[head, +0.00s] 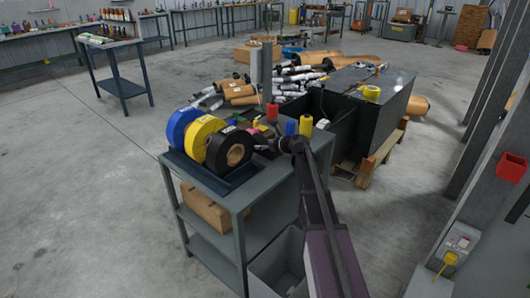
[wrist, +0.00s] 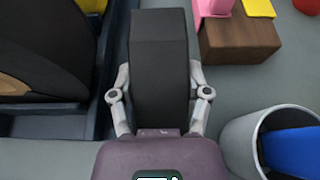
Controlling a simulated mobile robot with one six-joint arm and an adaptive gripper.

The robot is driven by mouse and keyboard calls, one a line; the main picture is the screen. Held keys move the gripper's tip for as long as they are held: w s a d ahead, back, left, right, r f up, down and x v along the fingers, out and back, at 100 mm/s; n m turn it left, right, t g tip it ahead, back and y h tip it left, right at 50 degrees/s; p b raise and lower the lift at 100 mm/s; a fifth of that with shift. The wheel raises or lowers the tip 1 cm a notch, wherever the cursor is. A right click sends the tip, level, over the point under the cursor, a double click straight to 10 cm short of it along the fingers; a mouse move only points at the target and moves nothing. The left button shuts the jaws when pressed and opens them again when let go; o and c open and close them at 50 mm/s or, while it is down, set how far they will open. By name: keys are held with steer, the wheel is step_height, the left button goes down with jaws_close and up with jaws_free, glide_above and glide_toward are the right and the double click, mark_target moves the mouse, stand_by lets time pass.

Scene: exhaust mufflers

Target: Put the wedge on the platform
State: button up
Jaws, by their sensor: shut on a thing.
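My gripper (wrist: 160,78) is shut on a dark grey block with a sloped far end, which looks like the wedge (wrist: 158,62). One finger lies on each side of it. In the head view my gripper (head: 268,145) is over the grey table's top, beside the tape rolls; the wedge is hard to make out there. I cannot tell for sure which thing is the platform. A brown wooden block (wrist: 240,40) lies to the upper right in the wrist view, with a pink piece (wrist: 213,8) at its upper left.
Blue, yellow and black tape rolls (head: 205,137) stand in a dark blue tray (head: 218,183) on the grey table (head: 245,198). A round grey cup (wrist: 238,140) holding a blue thing (wrist: 290,150) is close at right. A large black box (head: 380,105) stands behind the table.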

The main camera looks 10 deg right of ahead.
steer(key=shift+f+b, duration=1.05)
steer(key=shift+f, duration=0.3)
steer(key=shift+f, duration=0.15)
steer(key=o, duration=1.3)
steer(key=shift+r, duration=0.2)
steer(key=shift+s+d+r, duration=0.1)
steer(key=shift+s, duration=0.1)
steer(key=p+v, duration=0.4)
steer(key=v, duration=0.5)
steer(key=shift+s+d+r, duration=0.2)
steer(key=shift+s, duration=0.1)
steer(key=shift+p+v, duration=0.35)
steer(key=shift+v, duration=0.5)
